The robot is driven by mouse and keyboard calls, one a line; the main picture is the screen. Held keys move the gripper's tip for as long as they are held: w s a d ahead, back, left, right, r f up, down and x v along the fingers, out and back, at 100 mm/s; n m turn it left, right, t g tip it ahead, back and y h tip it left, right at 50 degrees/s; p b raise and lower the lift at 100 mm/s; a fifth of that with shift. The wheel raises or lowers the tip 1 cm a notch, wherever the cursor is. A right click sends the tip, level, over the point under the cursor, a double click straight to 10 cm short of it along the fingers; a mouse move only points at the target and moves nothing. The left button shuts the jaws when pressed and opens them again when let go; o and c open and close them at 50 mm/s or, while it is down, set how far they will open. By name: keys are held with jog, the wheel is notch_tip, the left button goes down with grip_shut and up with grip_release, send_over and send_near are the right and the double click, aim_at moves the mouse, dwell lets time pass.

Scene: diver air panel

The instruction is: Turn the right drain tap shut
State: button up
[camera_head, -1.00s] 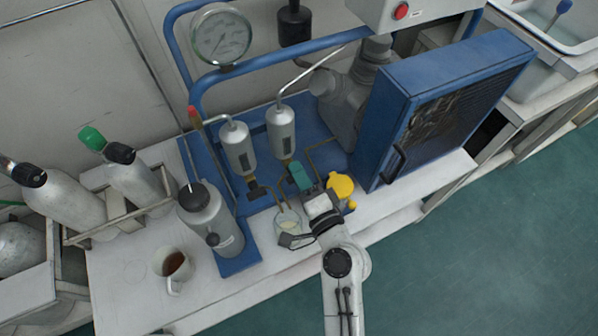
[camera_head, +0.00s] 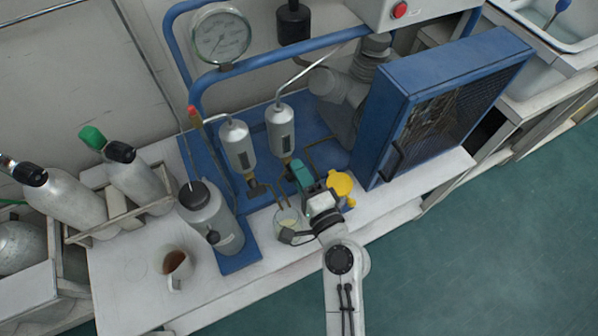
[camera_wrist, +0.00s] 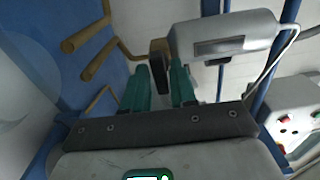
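The right drain tap (camera_wrist: 158,60) is a small dark and brown lever below the right filter canister (camera_head: 281,130). In the wrist view it fills the narrow gap between the teal fingers of my gripper (camera_wrist: 160,82). The fingers look shut on it, one on each side. The canister also shows beyond the tap in the wrist view (camera_wrist: 225,38). In the head view my gripper (camera_head: 302,175) hides the right tap. The left drain tap (camera_head: 257,188) hangs free under the left canister (camera_head: 237,147).
A glass jar (camera_head: 287,222) stands under thin brass tubes, close to my wrist. A yellow part (camera_head: 341,184) is just right of my gripper. A grey bottle (camera_head: 209,216) and a mug (camera_head: 174,266) stand to the left. The blue framed unit (camera_head: 440,100) stands at the right.

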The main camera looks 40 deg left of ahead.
jog(key=shift+o, duration=1)
jog(key=v, duration=1)
jog(key=shift+s+d+b, duration=0.15)
jog(key=shift+d+b, duration=0.25)
jog(key=shift+c, duration=0.2)
dwell(1.1)
